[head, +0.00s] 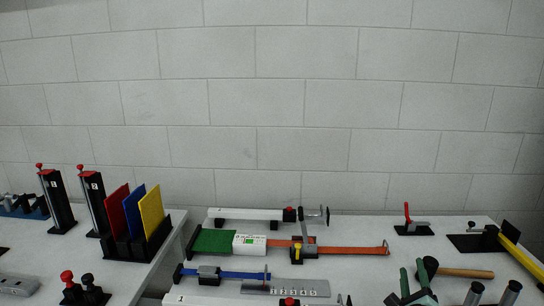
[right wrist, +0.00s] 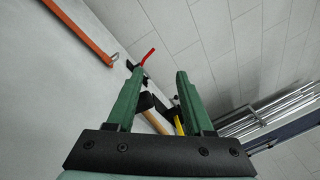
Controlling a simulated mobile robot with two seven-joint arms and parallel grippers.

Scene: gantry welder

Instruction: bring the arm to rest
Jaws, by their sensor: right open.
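My right gripper (head: 412,268) shows at the lower right of the head view, with two green fingers spread apart and nothing between them. In the right wrist view its fingers (right wrist: 160,74) are also apart and empty. In the head view it is in front of a wooden-handled tool (head: 465,273), whose dark head is close beside the fingers. I cannot tell whether they touch. My left gripper is not in view.
A red-handled clamp (head: 407,222) and a yellow bar (head: 518,256) are on the right table. Straps (head: 345,250) and a blue bar (head: 240,275) lie in the middle. Red, blue and yellow panels (head: 151,212) stand in a black rack at left. A blank wall is behind.

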